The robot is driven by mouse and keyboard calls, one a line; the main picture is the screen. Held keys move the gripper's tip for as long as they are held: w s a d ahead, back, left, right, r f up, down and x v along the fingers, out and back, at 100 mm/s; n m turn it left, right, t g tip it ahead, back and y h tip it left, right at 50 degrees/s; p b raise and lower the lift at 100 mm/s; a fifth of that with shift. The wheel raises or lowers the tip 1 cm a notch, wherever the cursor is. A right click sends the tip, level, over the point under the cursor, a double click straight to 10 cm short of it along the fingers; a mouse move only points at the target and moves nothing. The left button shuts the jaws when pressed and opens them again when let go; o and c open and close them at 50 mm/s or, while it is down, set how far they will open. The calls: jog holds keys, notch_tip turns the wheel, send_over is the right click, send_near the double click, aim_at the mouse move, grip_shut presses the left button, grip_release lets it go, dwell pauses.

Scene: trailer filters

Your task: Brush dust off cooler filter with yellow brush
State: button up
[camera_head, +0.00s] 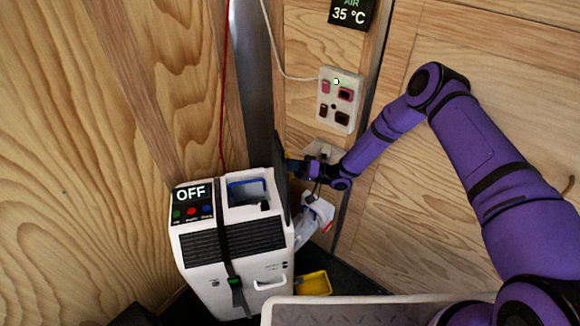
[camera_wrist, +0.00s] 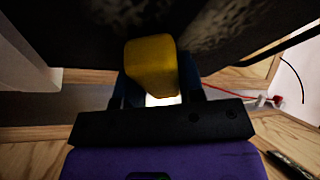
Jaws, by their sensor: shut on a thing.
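The white cooler (camera_head: 255,262) stands in the corner, its display reading OFF. A dark, thin panel that looks like the cooler filter (camera_head: 281,178) stands upright along the cooler's right side. My gripper (camera_head: 294,166) is at the right face of this panel. In the wrist view it is shut on the yellow brush (camera_wrist: 150,68), whose block shows between the fingers. A dark surface with grey dusty patches (camera_wrist: 215,30), apparently the filter, fills the top of the wrist view, close to the brush. The bristles are hidden, so I cannot tell whether they touch it.
A dark strap (camera_head: 228,262) runs over the cooler's front. A white bag-like item (camera_head: 314,218) and a yellow tray (camera_head: 314,284) lie to its right. A socket panel (camera_head: 340,98) is on the wood wall above my gripper. A red cord (camera_head: 225,80) hangs behind the cooler.

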aim_at(287, 154)
jog(key=shift+s+d+r+n, duration=0.15)
jog(key=shift+d+r, duration=0.05)
jog(key=shift+r, duration=0.2)
jog(key=shift+s+d+r+n, duration=0.15)
jog(key=shift+d+r, duration=0.05)
jog(key=shift+r, duration=0.2)
jog(key=shift+s+d+r, duration=0.65)
jog(key=shift+s+d, duration=0.3)
jog(key=shift+s, duration=3.9)
jog(key=shift+w+a, duration=0.45)
jog(key=shift+w, duration=1.2)
jog(key=shift+w+a, duration=0.4)
jog(key=shift+w, duration=1.3)
jog(key=shift+w+a, duration=0.45)
jog(key=shift+w, duration=1.2)
jog(key=shift+w+a+r, duration=0.1)
jog(key=shift+w+a, duration=0.15)
jog(key=shift+w, duration=0.5)
jog(key=shift+w+a, duration=0.25)
jog(key=shift+w, duration=0.5)
jog(key=w+d, duration=0.1)
jog(key=d, duration=0.4)
jog(key=shift+w+d, duration=0.4)
